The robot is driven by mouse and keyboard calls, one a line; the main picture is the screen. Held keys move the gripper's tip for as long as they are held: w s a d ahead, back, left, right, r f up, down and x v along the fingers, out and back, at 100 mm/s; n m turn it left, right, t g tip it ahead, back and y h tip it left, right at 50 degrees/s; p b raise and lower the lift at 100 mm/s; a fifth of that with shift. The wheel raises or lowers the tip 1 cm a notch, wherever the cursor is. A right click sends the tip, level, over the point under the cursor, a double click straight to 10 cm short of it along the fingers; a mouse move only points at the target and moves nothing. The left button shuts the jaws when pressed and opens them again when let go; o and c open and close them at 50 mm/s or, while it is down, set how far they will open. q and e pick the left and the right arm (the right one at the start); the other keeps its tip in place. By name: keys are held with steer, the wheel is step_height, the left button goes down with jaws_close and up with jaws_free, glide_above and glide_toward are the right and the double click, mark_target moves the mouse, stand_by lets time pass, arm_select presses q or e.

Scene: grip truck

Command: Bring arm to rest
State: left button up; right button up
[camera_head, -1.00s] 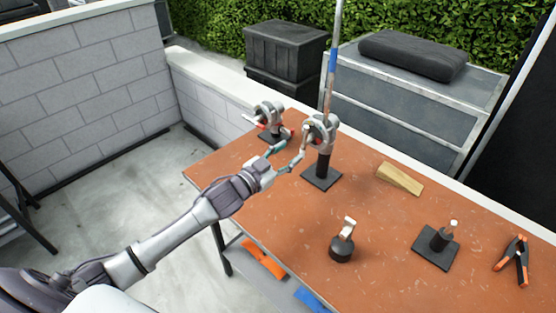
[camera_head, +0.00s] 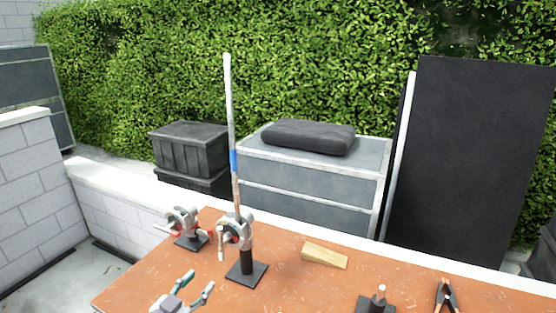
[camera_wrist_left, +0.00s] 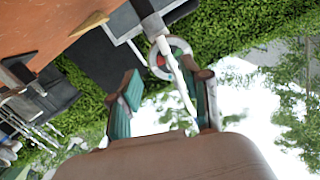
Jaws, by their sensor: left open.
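My left gripper (camera_head: 193,289) shows at the bottom of the head view, open and empty, with teal finger pads. It is in front of and to the left of a black-based stand (camera_head: 246,271) with a grey clamp head, apart from it in the head view. A tall white pole with a blue band (camera_head: 233,160) stands upright in that clamp. The left wrist view shows the open fingers (camera_wrist_left: 165,100), with the clamp ring and pole behind them. My right gripper is not in view.
A second clamp stand (camera_head: 188,228) is at the left of the orange-brown table (camera_head: 290,290). A wooden wedge (camera_head: 325,256), a small black stand (camera_head: 377,303) and an orange-black spring clamp (camera_head: 446,297) are to the right. Behind are grey cabinets (camera_head: 310,185) and a hedge.

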arm_select(q)
steer(key=s+d+f+n+g+y, duration=0.1)
steer(key=s+f+g, duration=0.3)
steer(key=s, duration=0.6)
steer(key=s+d+f+n+g+y, duration=0.15)
steer(key=s+f+g, duration=0.25)
steer(key=s, duration=0.6)
steer(key=s+f+n+g+y, duration=0.1)
steer(key=s+f+g+y, duration=0.3)
steer(key=s, duration=0.6)
step_height(320, 180, down, 26)
steer(key=s+g+h+b, duration=0.1)
steer(key=g+h+b, duration=0.1)
steer(key=s+a+f+g+b, duration=0.1)
steer(key=s+a+f, duration=0.1)
steer(key=s+f, duration=1.5)
step_height(320, 180, down, 2)
steer(key=shift+s+a+f, duration=0.15)
steer(key=shift+s+a, duration=0.1)
